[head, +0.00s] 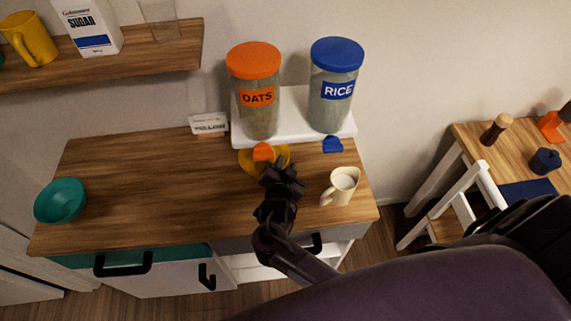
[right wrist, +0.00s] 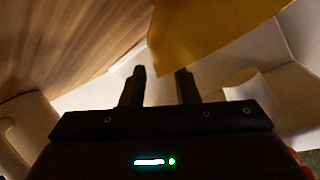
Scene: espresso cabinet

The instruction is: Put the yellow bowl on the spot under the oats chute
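The yellow bowl (head: 248,163) sits on the wooden counter in the head view, directly below the orange oats chute (head: 263,152), which hides part of it. The oats jar (head: 257,95) with an orange lid stands behind. My right gripper (head: 281,176) is at the bowl's near right side and covers part of its rim. In the right wrist view, the two fingers (right wrist: 161,85) stand apart with a clear gap between them. The bowl (right wrist: 205,30) fills the top of that view, just beyond the fingertips. Whether a finger touches it cannot be told. My left gripper is out of view.
A cream mug (head: 343,187) stands right of my gripper. The rice jar (head: 335,85) and blue chute (head: 333,145) are behind it. A teal bowl (head: 60,201) is at the counter's left end. A small card (head: 208,123) stands at the back. The counter's left middle is clear.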

